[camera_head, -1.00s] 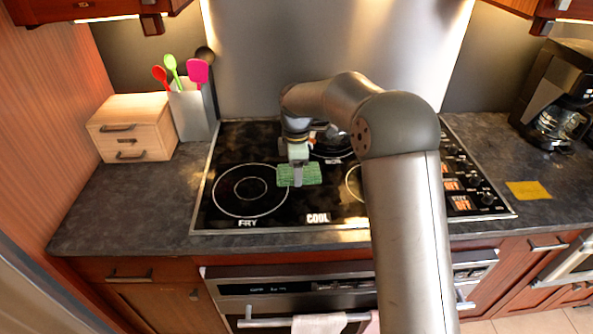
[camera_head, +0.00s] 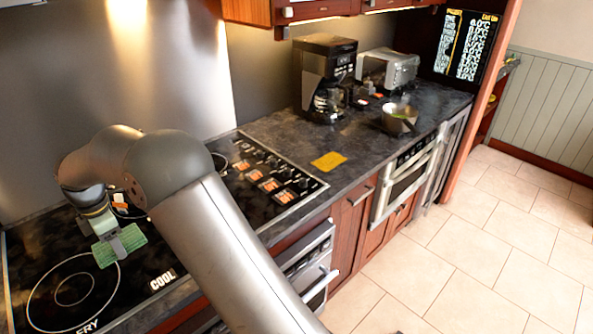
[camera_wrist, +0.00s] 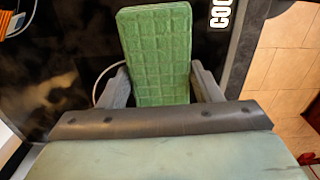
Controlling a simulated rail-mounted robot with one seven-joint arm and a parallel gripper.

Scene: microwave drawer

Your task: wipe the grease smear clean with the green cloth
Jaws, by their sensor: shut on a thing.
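The green cloth (camera_head: 134,237) is a flat, quilted rectangle over the left front part of the black cooktop (camera_head: 203,284). My gripper (camera_head: 117,249) is shut on it. In the wrist view the cloth (camera_wrist: 157,45) sticks out from between the two grey fingers of my gripper (camera_wrist: 162,82). I cannot tell whether the cloth touches the glass. Dull brownish, cloudy patches show on the cooktop glass in the wrist view (camera_wrist: 60,95); I cannot tell whether they are the grease smear or reflections. My arm covers part of the cooktop.
A flat yellow patch (camera_head: 328,160) lies on the dark counter (camera_head: 362,173) right of the cooktop knobs. A coffee maker (camera_head: 322,80), a toaster (camera_head: 388,70) and a metal bowl (camera_head: 399,117) stand further right. The tiled floor (camera_head: 490,240) is clear.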

